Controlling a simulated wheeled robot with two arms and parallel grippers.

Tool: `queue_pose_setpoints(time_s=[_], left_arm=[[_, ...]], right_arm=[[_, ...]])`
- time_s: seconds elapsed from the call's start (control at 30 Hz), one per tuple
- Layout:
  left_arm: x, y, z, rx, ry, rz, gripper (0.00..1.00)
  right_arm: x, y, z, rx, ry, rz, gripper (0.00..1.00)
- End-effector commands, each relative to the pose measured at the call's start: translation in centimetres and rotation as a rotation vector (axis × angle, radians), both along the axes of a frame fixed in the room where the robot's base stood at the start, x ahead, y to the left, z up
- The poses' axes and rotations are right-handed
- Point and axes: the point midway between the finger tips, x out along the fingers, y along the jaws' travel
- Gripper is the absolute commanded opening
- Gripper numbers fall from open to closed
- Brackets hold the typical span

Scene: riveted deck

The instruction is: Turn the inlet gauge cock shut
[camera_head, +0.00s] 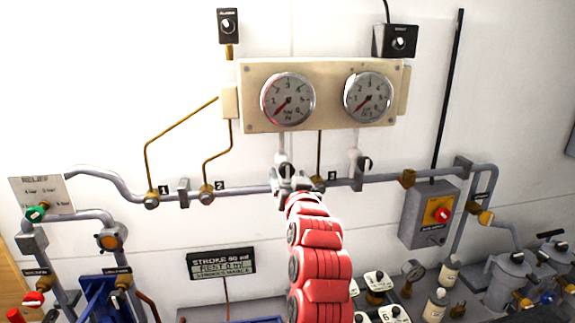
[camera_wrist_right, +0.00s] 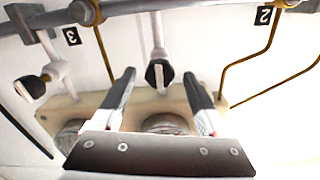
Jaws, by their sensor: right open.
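Two round gauges sit on a cream panel, a left gauge (camera_head: 288,98) and a right gauge (camera_head: 367,97); their small lettering is hard to read. Below the left gauge, a cock with a black handle (camera_head: 285,171) sits on its stem. In the right wrist view, which is upside down, this handle (camera_wrist_right: 159,75) lies about in line with the stem. My right gripper (camera_head: 291,181) is open, and its fingers stand either side of the handle with gaps; contact is not visible. A similar cock (camera_head: 364,164) hangs under the right gauge. My left gripper is not in view.
A grey pipe (camera_head: 240,190) runs behind my right gripper, with brass fittings and thin brass tubes. A grey box with a red knob (camera_head: 443,215) is to the right. A display (camera_head: 221,264) is lower left. Valves and bottles crowd the lower right.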

Motion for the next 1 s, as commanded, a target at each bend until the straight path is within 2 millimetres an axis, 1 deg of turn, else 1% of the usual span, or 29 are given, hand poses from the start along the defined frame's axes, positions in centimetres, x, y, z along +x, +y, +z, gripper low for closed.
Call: queue_pose_setpoints(time_s=[0.03, 0.2, 0.53, 0.57, 0.6, 0.77, 0.9, 0.97, 1.0], left_arm=[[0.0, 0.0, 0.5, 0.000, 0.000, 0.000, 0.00], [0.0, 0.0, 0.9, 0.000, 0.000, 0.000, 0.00], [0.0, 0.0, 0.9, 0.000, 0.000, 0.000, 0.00], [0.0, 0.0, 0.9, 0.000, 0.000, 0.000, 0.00], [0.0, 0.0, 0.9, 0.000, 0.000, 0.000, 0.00], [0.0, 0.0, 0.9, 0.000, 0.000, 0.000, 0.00], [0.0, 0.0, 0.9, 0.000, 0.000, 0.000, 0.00], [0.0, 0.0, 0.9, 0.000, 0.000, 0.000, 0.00], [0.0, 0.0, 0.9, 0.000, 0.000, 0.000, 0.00]], right_arm=[[0.5, 0.1, 0.3, -0.002, 0.001, -0.001, 0.77], [1.6, 0.4, 0.1, 0.000, 0.000, 0.000, 0.77], [1.8, 0.5, 0.0, 0.000, -0.001, 0.000, 0.77], [1.8, 0.5, 0.0, 0.000, -0.001, 0.000, 0.75], [1.8, 0.5, 0.0, 0.000, -0.001, 0.000, 0.68], [1.8, 0.5, 0.0, 0.000, -0.001, 0.000, 0.39], [1.8, 0.5, 0.0, 0.000, -0.001, 0.000, 0.14], [1.8, 0.5, 0.0, 0.000, -0.001, 0.000, 0.03], [1.8, 0.5, 0.0, 0.000, -0.001, 0.000, 0.00]])
